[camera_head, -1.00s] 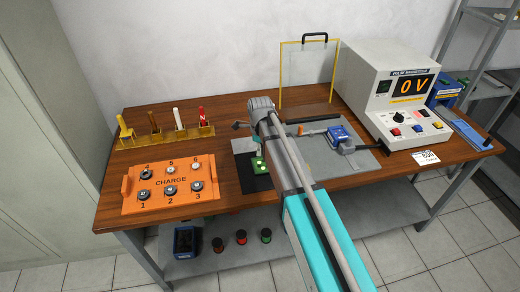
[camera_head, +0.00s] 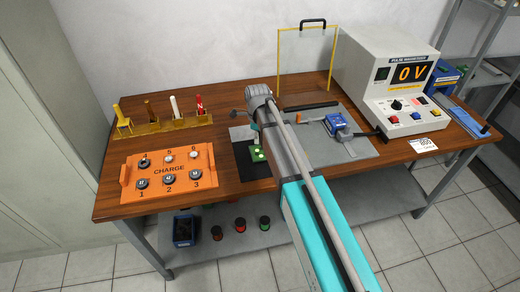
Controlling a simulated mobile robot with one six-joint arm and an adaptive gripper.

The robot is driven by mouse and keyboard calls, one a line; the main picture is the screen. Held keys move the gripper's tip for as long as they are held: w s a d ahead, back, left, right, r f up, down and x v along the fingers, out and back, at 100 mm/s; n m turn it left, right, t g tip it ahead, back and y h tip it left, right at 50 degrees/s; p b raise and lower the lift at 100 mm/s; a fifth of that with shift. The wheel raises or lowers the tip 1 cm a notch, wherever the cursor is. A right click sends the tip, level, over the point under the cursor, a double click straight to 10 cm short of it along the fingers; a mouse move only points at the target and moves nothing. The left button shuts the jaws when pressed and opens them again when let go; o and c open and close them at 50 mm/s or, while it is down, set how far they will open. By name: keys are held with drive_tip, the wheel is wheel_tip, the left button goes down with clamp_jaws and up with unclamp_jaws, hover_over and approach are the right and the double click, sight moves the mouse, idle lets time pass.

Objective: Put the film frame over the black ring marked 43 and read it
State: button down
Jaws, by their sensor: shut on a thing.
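A small green square with light spots (camera_head: 258,154), perhaps the film frame, shows beside my arm over a black mat (camera_head: 248,170). My arm crosses the bench and hides part of it. My gripper is hidden behind my arm, so I cannot see what it holds. Dark round pieces sit at places 1 (camera_head: 142,183), 2 (camera_head: 168,178), 3 (camera_head: 195,174) and 4 (camera_head: 145,160) of the orange CHARGE tray (camera_head: 126,187). I cannot read a 43 on any of them.
A pulse magnetizer (camera_head: 385,75) showing 0 V stands at the back right. A blue clamp (camera_head: 336,123) sits on a grey plate (camera_head: 358,150). A yellow-edged clear screen (camera_head: 304,60) stands behind. A brass rack (camera_head: 160,126) holds several upright pieces at the back left.

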drive_tip(key=shift+r+p, duration=3)
